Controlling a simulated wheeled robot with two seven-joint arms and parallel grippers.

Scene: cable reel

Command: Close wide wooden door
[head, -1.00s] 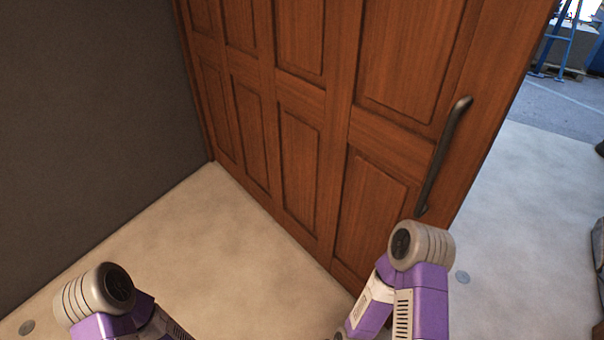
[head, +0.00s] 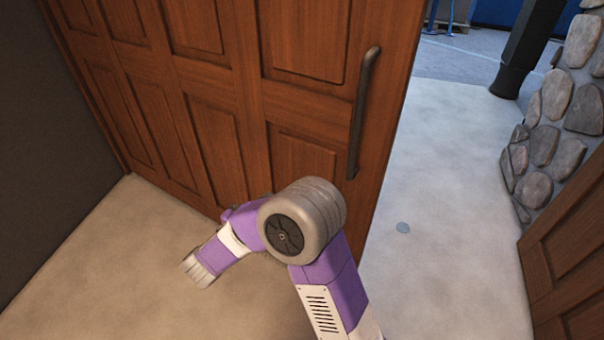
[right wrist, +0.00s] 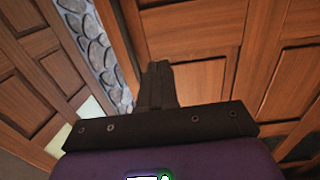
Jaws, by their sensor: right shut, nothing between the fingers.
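The wide wooden door (head: 215,110) has several raised panels and stands open, running from the dark wall at left to its free edge right of centre. A dark vertical bar handle (head: 362,115) is near that edge. My right arm is bent in front of the door's lower part, and its elbow hides some of the door. In the right wrist view my right gripper (right wrist: 157,85) is shut and empty, its dark fingers pointing towards the wooden door (right wrist: 195,75). Whether they touch it I cannot tell. My left gripper is out of view.
A stone wall (head: 555,130) and a second panelled wooden door (head: 575,260) are at right; both also show at left in the right wrist view. Pale floor (head: 450,220) lies open between the doors. A dark wall (head: 45,130) bounds the left.

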